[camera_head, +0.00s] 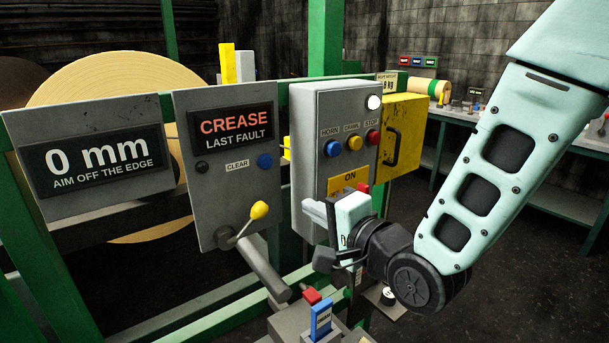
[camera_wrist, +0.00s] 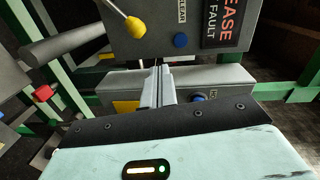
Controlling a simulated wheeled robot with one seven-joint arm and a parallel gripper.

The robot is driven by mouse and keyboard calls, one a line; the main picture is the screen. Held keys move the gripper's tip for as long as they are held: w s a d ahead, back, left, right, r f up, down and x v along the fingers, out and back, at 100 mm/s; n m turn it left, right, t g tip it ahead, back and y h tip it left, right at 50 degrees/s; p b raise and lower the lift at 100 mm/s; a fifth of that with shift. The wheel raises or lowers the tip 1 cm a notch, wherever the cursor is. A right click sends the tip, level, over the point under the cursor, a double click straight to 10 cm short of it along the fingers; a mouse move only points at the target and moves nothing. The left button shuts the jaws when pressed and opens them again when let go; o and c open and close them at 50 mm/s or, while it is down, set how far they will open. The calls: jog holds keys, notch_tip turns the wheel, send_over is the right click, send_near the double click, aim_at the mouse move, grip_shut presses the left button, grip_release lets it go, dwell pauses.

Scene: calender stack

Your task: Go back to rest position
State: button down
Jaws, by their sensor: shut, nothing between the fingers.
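My gripper (camera_head: 318,213) is in front of the lower part of the grey button box (camera_head: 306,116), by its yellow ON label. Its fingers are shut with nothing between them. In the wrist view my gripper (camera_wrist: 157,85) points toward the same grey box (camera_wrist: 215,76), with a blue button near the fingertips. I cannot tell from these views whether the fingers touch the box.
A panel reading CREASE (camera_head: 230,165) has a yellow-knobbed lever (camera_head: 258,211) left of my gripper. A 0 mm display (camera_head: 95,165) stands farther left. A yellow door (camera_head: 402,135) sticks out at the right. Red and blue blocks (camera_head: 320,320) are below. Dark floor is open at right.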

jog(key=s+d+f+n+g+h, duration=0.3)
jog(key=s+n+g, duration=0.4)
jog(key=s, duration=0.5)
jog(key=s+d+f+n+g+h, duration=0.3)
jog(key=s+d+n+g+h, duration=0.3)
jog(key=s+n, duration=0.4)
jog(key=shift+s+d+f+g, duration=0.2)
jog(key=shift+s+d+g, duration=0.2)
jog(key=shift+s+d, duration=0.45)
jog(key=shift+s+a, duration=0.15)
jog(key=shift+a, duration=0.05)
